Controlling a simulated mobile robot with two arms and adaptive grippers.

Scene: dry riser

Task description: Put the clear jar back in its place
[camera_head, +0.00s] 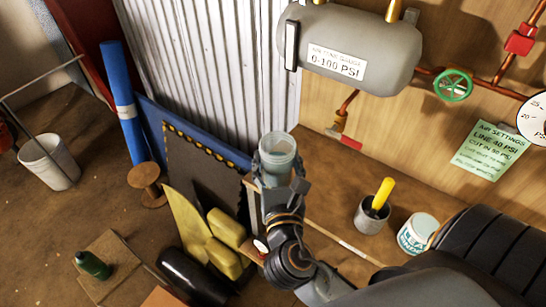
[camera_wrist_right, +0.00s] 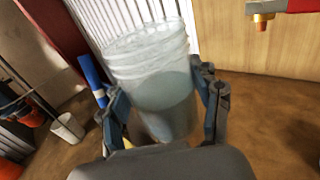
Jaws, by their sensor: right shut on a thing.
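The clear jar (camera_head: 278,158) is a translucent, open-topped jar with a ribbed rim. My right gripper (camera_head: 282,180) is shut on it and holds it up in front of the corrugated metal sheet. In the right wrist view the jar (camera_wrist_right: 150,80) stands between the two fingers of the right gripper (camera_wrist_right: 165,110), slightly tilted in the picture. The jar's lower part looks darker than its upper part. Its base is hidden behind the gripper. My left gripper is not in view.
A grey tank (camera_head: 350,50) hangs on the wooden wall at upper right, with red pipes and a green valve (camera_head: 453,85). Below stand a grey cup with a yellow handle (camera_head: 383,193) and a white tub (camera_head: 418,233).

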